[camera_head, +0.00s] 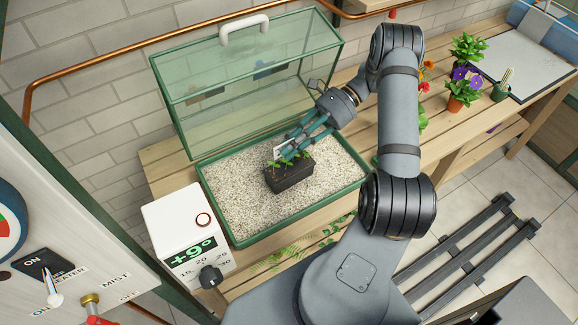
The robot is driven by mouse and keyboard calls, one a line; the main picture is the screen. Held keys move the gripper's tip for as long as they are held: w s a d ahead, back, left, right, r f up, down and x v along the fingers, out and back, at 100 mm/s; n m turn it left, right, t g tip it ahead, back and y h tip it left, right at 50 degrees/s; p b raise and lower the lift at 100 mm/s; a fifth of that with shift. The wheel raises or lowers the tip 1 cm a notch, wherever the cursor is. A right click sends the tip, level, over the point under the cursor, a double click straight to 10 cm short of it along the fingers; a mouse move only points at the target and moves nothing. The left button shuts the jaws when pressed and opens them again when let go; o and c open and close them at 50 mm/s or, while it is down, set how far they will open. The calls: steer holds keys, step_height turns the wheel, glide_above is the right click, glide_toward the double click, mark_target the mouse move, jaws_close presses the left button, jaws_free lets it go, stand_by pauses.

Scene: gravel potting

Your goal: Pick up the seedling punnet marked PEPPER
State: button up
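A dark punnet (290,176) with small green seedlings stands on the gravel in the green-rimmed tray (231,240). A small white tag stands up at its back left; its writing is too small to read. My gripper (290,151) reaches in from the upper right, with its fingers down at the seedlings and tag. The fingers overlap the leaves and tag in this view, so I cannot tell whether they touch or grip anything. The punnet appears to rest upright on the gravel.
A clear green-framed cover (240,85) with a white handle stands open behind the tray. A white control box (180,230) reading +9° is at the left front. Potted flowers and a cactus (503,82) stand on the bench at right. Bare gravel surrounds the punnet.

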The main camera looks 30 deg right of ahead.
steer(key=shift+x, duration=0.95)
steer(key=c, duration=0.4)
jaws_close()
